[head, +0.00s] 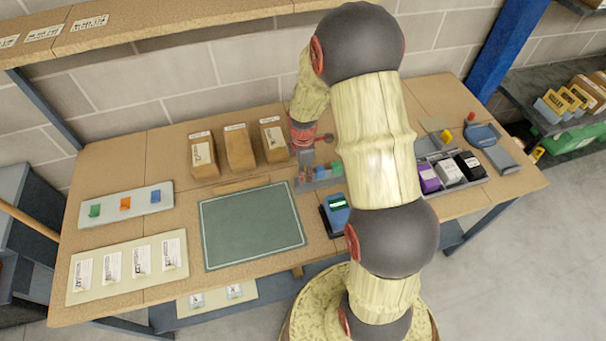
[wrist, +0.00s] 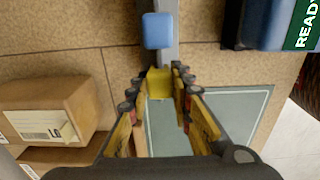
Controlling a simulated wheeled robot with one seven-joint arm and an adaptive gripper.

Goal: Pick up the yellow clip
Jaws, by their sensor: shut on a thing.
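The yellow clip (wrist: 159,83) is between my fingertips in the wrist view. My gripper (wrist: 155,90) is shut on it. In the head view my gripper (head: 304,178) points down at the left end of a grey narrow rack (head: 325,183), and the clip it holds is too small or hidden to make out there. A blue clip (wrist: 158,30) sits on the grey rack just beyond the yellow one. I cannot tell whether the yellow clip still touches the rack.
Cardboard boxes (head: 239,147) stand left of my gripper. A green mat (head: 252,226) lies in front, and a blue device with a green screen (head: 337,203) stands to the right. A pale tray (head: 142,212) with coloured clips is at the left. A yellow piece (head: 445,135) is at the back right.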

